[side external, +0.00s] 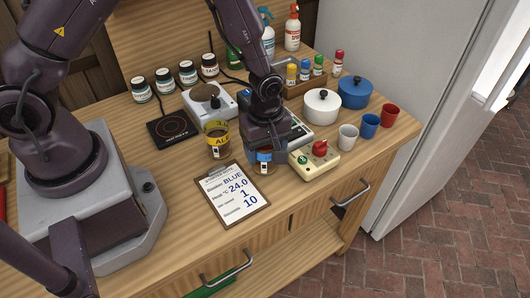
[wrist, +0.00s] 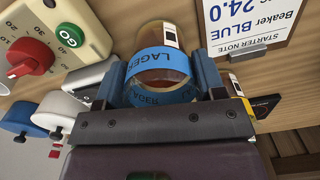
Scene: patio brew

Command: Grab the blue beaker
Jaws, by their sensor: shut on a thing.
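The blue beaker (side external: 264,161) is a clear jar of amber liquid with a blue band; the wrist view shows "LAGER" lettering on its band (wrist: 160,62). My gripper (side external: 265,143) is over it at the front of the wooden counter, and in the wrist view my gripper (wrist: 160,80) has one finger on each side, shut on the beaker. I cannot tell whether its base touches the counter. My gripper hides its upper part in the side view.
A yellow-banded beaker (side external: 216,141) stands close on the left. A note card (side external: 233,194) lies in front. A cream timer box (side external: 314,158) with a red knob is close on the right. Cups (side external: 369,126), pots (side external: 322,106) and a hot plate (side external: 172,128) stand around.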

